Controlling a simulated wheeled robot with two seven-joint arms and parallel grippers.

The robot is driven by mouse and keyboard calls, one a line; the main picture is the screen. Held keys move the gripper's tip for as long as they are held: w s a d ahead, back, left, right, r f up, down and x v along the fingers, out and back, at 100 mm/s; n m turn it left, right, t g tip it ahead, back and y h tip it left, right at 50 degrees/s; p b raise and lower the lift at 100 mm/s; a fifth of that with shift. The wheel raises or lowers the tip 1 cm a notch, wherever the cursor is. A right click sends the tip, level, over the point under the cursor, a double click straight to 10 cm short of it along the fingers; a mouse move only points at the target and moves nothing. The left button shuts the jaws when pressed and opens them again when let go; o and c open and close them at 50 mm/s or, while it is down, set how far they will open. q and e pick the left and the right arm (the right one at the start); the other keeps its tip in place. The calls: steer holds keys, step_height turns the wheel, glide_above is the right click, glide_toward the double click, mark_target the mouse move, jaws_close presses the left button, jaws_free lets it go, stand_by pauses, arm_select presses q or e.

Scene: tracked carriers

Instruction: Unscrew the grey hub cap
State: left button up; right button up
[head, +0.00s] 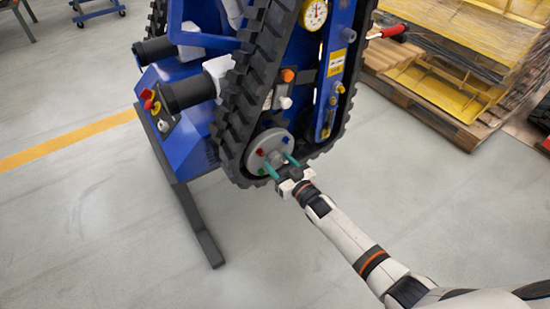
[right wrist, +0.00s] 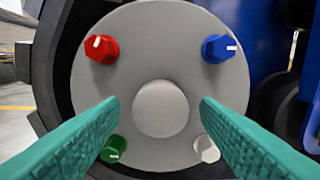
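The grey hub cap (right wrist: 160,108) is the round, plain knob at the middle of a grey hub disc (right wrist: 160,40) in the right wrist view. In the head view the cap (head: 274,157) is small, at the low end of the black track. My right gripper (head: 280,164) is open, with its green fingers reaching toward the disc. In the right wrist view the fingertips lie left and right of the cap, with a visible gap on each side. I cannot tell how deep they reach along it. My left gripper is not in view.
Around the cap, the disc carries a red knob (right wrist: 101,48), a blue knob (right wrist: 219,48), a green knob (right wrist: 114,149) and a white knob (right wrist: 206,149). The black track (head: 236,110) surrounds the disc. A pallet (head: 430,110) stands at right. The front floor is clear.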

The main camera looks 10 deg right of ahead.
steer(key=c, duration=0.7)
steer(key=shift+o, duration=0.2)
steer(key=shift+f+n, duration=0.1)
steer(key=shift+n, duration=0.9)
arm_select(q)
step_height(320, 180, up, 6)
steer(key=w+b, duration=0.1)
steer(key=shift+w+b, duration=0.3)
steer(key=shift+b, duration=0.05)
arm_select(e)
steer(key=n, duration=0.7)
steer(key=shift+n, duration=0.4)
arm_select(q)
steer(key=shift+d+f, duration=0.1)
arm_select(e)
steer(key=n+b, duration=0.1)
steer(key=n, duration=0.3)
steer(key=shift+f+b, duration=0.1)
steer(key=shift+b, duration=0.3)
steer(key=n+b, duration=0.1)
steer(key=n, duration=0.4)
steer(key=shift+r+n+b, duration=0.2)
steer(key=shift+n+b, duration=0.2)
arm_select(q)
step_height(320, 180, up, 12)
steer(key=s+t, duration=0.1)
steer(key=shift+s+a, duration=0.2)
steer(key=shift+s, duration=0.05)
